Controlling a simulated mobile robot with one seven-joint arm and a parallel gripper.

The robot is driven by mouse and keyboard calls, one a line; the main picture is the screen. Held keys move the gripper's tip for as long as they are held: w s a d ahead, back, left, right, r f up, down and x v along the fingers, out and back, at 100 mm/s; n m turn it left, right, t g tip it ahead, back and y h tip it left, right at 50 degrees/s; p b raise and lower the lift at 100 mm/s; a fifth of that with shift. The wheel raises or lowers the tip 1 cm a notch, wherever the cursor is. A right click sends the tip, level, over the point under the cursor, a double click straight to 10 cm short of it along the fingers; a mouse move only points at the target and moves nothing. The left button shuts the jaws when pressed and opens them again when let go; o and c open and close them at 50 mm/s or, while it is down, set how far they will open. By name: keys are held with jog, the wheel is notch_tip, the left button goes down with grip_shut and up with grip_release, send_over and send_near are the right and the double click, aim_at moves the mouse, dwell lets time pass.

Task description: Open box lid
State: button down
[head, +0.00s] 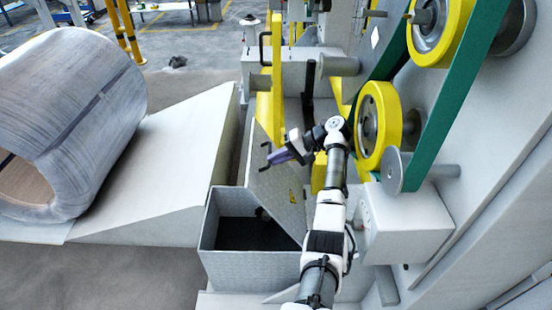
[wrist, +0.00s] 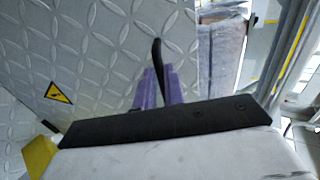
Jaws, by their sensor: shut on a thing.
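The grey metal box (head: 250,269) stands low in the middle of the head view, with a dark interior showing. Its diamond-plate lid (head: 270,195) is raised and steeply tilted; it also fills the left of the wrist view (wrist: 105,60). A yellow warning triangle (wrist: 58,94) is on the lid. A black handle (wrist: 157,55) sits near the lid's edge, and it shows as a dark bracket (head: 264,148) in the head view. My gripper (head: 274,159), with purple fingers (wrist: 158,88), is shut on the handle.
A large wire coil (head: 75,120) rests at the left beside a pale sloped ramp (head: 165,165). Yellow wheels (head: 378,125) and a green belt (head: 455,100) of a machine stand close on the right of my arm. Open floor lies at the lower left.

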jog(key=shift+s+d+f, duration=0.2)
jog(key=shift+d+f, duration=0.1)
jog(key=shift+f, duration=0.25)
jog(key=c, duration=1.5)
grip_release()
jog(key=shift+w+d+f, duration=0.1)
jog(key=shift+w+r, duration=0.1)
jog(key=shift+r, duration=0.15)
notch_tip(320, 180, up, 20)
jog(key=shift+f+b, duration=0.1)
jog(key=shift+b, duration=1.15)
